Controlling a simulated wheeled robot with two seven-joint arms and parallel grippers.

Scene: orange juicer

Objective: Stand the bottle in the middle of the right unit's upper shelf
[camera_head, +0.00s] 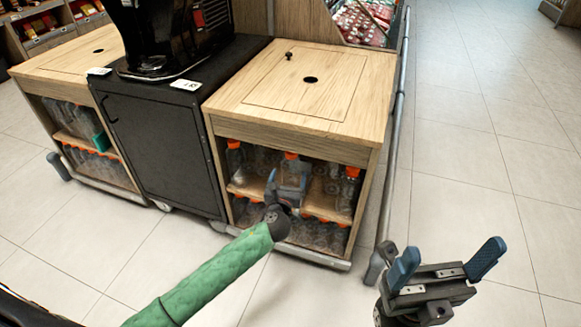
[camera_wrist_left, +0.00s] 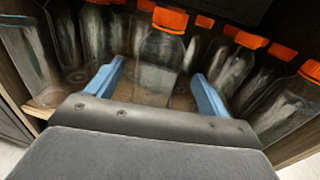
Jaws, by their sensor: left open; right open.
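The right unit (camera_head: 300,95) is a wooden cabinet with an open front and an upper shelf (camera_head: 318,205). A clear bottle with an orange cap (camera_head: 291,155) stands upright near the middle of that shelf, mostly hidden behind my left gripper (camera_head: 290,178). In the left wrist view this bottle (camera_wrist_left: 160,52) is ahead of my left gripper (camera_wrist_left: 155,72), in line with the gap between the open blue fingers. I see no finger closed on it; how deep it sits between them is unclear. My right gripper (camera_head: 447,265) is open and empty above the floor at right.
Other orange-capped bottles stand on the upper shelf at left (camera_head: 235,160) and right (camera_head: 348,190), with several more on the lower level. A black cabinet (camera_head: 160,125) adjoins on the left. A metal rail (camera_head: 394,150) runs along the right side. Floor at right is clear.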

